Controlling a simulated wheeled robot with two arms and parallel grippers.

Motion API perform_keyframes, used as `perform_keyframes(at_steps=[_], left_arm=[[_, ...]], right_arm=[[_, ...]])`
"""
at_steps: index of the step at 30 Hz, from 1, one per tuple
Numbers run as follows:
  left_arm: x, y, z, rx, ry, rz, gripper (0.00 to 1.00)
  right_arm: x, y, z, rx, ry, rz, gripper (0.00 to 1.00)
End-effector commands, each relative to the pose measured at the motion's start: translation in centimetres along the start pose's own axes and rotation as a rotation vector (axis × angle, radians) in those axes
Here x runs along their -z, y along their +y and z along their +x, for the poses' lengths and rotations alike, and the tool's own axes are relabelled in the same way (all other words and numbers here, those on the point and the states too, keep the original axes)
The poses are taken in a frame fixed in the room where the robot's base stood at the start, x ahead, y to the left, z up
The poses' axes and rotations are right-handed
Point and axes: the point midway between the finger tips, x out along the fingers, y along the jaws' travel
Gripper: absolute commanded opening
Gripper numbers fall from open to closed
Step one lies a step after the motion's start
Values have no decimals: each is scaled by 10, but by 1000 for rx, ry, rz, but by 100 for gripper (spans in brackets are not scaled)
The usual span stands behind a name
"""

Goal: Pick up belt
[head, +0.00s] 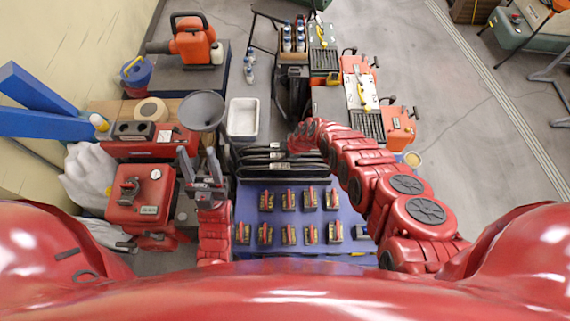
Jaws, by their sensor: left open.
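Several black belts (262,158) lie side by side as long dark loops at the far end of the blue work surface (277,203). My left gripper (198,157) is open, with its two fingers apart and pointing away from me. It is to the left of the belts, and I see nothing held in it. My right arm reaches in from the right and bends over the right end of the belts, hiding part of them. Its gripper does not show.
Several small red-and-black parts (289,201) stand in rows on the blue surface. A red machine (140,193) is at the left, below a grey funnel (203,110). A white bin (243,118) stands beyond the belts. Orange-and-grey machines (358,85) stand at the back right.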

Motion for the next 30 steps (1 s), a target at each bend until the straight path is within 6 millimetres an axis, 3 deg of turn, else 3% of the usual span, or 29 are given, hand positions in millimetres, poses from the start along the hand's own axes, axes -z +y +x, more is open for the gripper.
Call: perform_keyframes(at_steps=[10,15,30], left_arm=[[-1,0,-4,0,1,0,50],[-1,0,-4,0,1,0,50],[-1,0,-4,0,1,0,50]], right_arm=[[1,0,5,0,1,0,28],[0,0,5,1,1,0,0],[0,0,5,1,1,0,0]])
